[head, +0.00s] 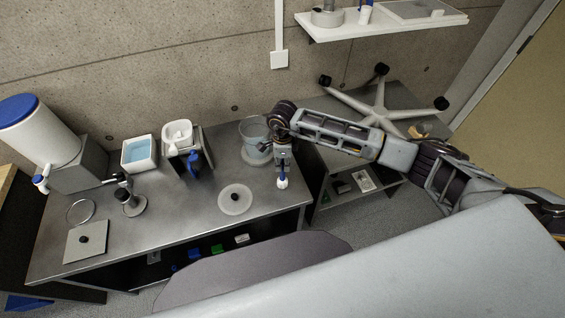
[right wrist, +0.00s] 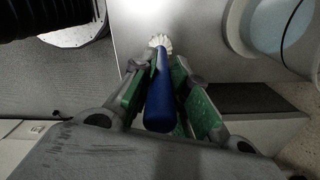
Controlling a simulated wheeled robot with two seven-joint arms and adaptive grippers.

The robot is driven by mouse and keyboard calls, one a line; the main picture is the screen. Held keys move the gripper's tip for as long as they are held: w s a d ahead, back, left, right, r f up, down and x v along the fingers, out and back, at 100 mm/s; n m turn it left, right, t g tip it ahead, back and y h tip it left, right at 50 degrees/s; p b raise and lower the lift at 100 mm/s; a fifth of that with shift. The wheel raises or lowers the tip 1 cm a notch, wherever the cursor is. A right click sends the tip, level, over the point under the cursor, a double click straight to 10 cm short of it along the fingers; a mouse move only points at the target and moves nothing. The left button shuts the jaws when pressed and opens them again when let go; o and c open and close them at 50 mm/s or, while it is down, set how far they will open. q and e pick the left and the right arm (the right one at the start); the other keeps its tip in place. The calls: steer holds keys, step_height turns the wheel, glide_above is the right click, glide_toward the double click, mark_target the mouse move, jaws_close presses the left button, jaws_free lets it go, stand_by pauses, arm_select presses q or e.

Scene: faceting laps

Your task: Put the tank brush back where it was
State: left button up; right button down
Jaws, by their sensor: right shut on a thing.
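The tank brush, with a blue handle and white bristles, is in my right gripper (head: 283,160). In the head view the brush (head: 283,181) hangs with its white bristle end down, near the right end of the metal bench (head: 200,225). In the right wrist view the green-padded fingers of the gripper (right wrist: 172,100) are closed on both sides of the blue handle (right wrist: 160,95), and the bristles point away from the camera. I cannot tell the gap between bristles and bench. My left gripper is not in view.
A clear round container (head: 254,138) stands just behind the brush. A pale disc (head: 235,199) with a dark knob lies left of it. A white basin (head: 139,153) with blue liquid and a blue-lidded tank (head: 38,125) stand farther left. A wall shelf (head: 385,27) is above.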

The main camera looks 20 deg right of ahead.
steer(key=shift+f, duration=0.15)
steer(key=c, duration=1.4)
jaws_free()
steer(key=shift+r, duration=0.25)
step_height(320, 180, up, 12)
steer(key=shift+f+b, duration=0.1)
steer(key=shift+b, duration=1.1)
